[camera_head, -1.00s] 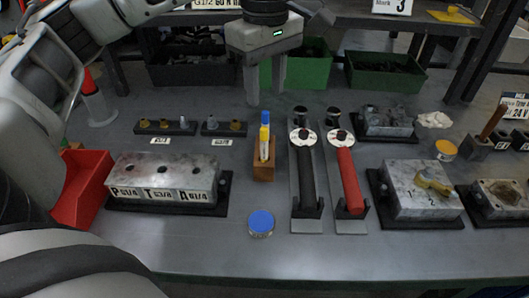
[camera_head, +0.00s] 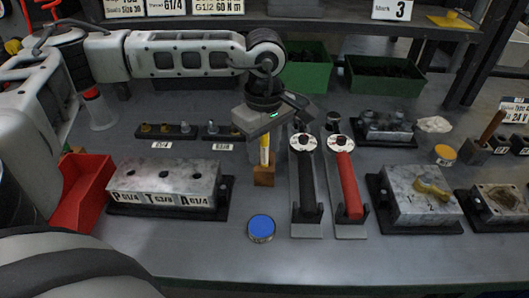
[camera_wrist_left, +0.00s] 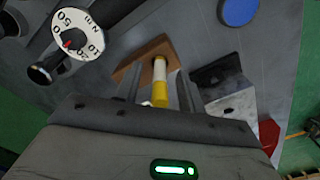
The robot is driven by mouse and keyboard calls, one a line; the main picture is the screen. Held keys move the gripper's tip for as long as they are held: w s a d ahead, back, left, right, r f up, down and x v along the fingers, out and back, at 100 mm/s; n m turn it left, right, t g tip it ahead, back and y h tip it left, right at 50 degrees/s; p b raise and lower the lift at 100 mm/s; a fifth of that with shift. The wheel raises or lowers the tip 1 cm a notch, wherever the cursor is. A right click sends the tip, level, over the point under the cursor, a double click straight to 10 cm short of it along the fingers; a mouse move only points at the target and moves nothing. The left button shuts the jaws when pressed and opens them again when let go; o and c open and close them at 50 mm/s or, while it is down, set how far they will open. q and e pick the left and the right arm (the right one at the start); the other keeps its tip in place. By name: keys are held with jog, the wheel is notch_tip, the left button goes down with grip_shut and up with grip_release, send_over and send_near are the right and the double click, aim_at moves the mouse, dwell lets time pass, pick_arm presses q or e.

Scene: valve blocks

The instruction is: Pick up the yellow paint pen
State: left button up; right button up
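The yellow paint pen (camera_head: 264,156) stands upright in a small wooden block (camera_head: 264,177) at mid-table. Its upper end is hidden behind my left gripper (camera_head: 264,147) in the head view. In the left wrist view, the pen (camera_wrist_left: 160,90) shows a yellow part and a white band, with the wooden block (camera_wrist_left: 153,49) beyond it. My left gripper (camera_wrist_left: 159,78) is open, with one finger on each side of the pen. Gaps show between pen and fingers, so it is not clamped. My right gripper is not in view.
Two gauge-headed tools, black (camera_head: 307,185) and red (camera_head: 348,185), stand close right of the wooden block. A metal block (camera_head: 163,180) marked P, T, A is at left, near a red bin (camera_head: 82,190). A blue-lidded tin (camera_head: 261,228) sits in front.

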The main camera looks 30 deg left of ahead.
pick_arm(q)
grip_shut()
